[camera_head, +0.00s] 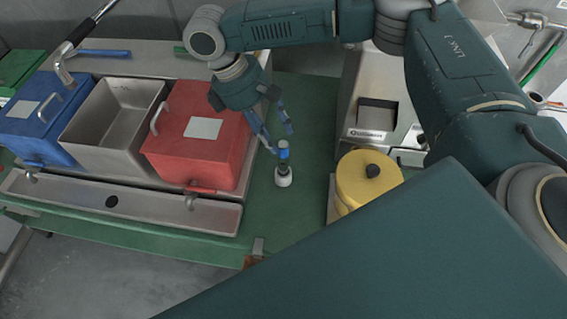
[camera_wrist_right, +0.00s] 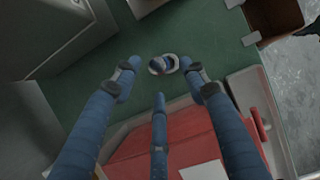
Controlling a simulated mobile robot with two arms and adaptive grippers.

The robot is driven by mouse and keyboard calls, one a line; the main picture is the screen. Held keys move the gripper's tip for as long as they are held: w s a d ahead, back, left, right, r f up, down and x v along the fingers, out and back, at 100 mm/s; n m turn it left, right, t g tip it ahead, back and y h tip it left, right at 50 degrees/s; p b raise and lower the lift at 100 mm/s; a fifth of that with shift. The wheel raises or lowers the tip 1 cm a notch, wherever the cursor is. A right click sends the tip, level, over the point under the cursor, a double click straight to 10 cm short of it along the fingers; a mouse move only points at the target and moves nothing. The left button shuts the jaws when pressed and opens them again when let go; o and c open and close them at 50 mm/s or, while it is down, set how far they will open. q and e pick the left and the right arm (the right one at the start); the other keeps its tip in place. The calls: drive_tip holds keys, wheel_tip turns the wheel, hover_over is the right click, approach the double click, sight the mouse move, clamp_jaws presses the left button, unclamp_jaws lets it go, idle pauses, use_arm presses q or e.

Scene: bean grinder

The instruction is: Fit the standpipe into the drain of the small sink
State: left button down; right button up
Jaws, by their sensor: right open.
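My right gripper (camera_head: 279,138) is open and points down over the green worktop. Its three blue fingers show spread in the wrist view (camera_wrist_right: 160,82). Just beyond and below the fingertips, a small upright piece (camera_head: 283,177) with a white base, dark neck and blue-and-white top stands on the worktop; it also shows in the wrist view (camera_wrist_right: 157,64). I cannot tell whether it is the standpipe. An open steel basin (camera_head: 118,125) sits between two boxes, with a small dark mark on its floor. A shallow steel trough (camera_head: 150,207) in front has a dark round hole. My left gripper is not in view.
A red lidded box (camera_head: 200,155) stands close left of my right gripper, with a blue box (camera_head: 45,110) at far left. A bent tap (camera_head: 66,72) reaches over the blue box. A yellow lidded container (camera_head: 365,182) and a steel machine (camera_head: 375,85) stand right of the gripper.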

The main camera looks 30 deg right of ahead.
sight(283, 144)
drive_tip(key=shift+d+f, duration=0.15)
drive_tip(key=shift+f, duration=0.15)
drive_tip(key=p+x, duration=0.2)
drive_tip(key=x, duration=0.2)
drive_tip(key=shift+s+d+f, duration=0.2)
drive_tip(key=shift+d+f, duration=0.1)
drive_tip(key=shift+w, duration=0.1)
drive_tip(key=c, duration=0.3)
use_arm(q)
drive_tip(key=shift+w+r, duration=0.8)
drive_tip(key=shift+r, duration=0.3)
use_arm(e)
clamp_jaws()
